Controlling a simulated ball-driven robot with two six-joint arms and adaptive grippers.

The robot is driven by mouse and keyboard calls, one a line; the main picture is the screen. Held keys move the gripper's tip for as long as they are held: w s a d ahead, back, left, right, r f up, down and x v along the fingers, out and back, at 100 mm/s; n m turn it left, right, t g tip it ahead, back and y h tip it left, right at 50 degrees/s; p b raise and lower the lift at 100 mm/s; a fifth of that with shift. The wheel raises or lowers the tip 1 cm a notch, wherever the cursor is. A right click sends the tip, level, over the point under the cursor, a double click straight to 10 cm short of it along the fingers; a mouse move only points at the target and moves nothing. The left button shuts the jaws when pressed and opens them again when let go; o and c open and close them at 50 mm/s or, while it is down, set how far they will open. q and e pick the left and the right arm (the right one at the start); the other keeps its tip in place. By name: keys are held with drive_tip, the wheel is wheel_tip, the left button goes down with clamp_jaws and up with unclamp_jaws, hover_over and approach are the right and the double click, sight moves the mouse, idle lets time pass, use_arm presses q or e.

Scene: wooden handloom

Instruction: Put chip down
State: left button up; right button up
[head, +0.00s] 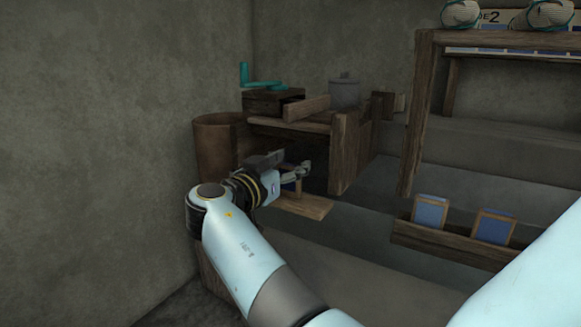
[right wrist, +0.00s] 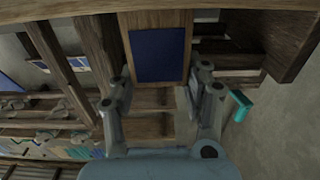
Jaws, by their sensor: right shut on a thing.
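The chip, a dark blue panel with a wooden border, shows upright between the fingers of my right gripper in the right wrist view (right wrist: 158,54). In the head view it is small and partly hidden behind the gripper (head: 289,187). My right gripper (head: 303,171) reaches in under the wooden top at the left and is shut on the chip; its two fingers also show in the right wrist view (right wrist: 160,88). A small wooden ledge (head: 306,207) lies just below it. Whether the chip touches the ledge I cannot tell. My left gripper is not in view.
Two blue chips (head: 430,212) (head: 493,228) stand in a wooden rack (head: 450,243) at the right. A wooden post (head: 345,155) stands close right of the gripper. A brown bin (head: 218,145) is behind it at left. A grey lidded pot (head: 344,93) and teal crank (head: 258,82) are above.

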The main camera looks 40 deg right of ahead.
drive_tip(key=shift+a+r, duration=0.1)
drive_tip(key=shift+a, duration=0.05)
drive_tip(key=o, duration=1)
drive_tip(key=shift+c, duration=0.2)
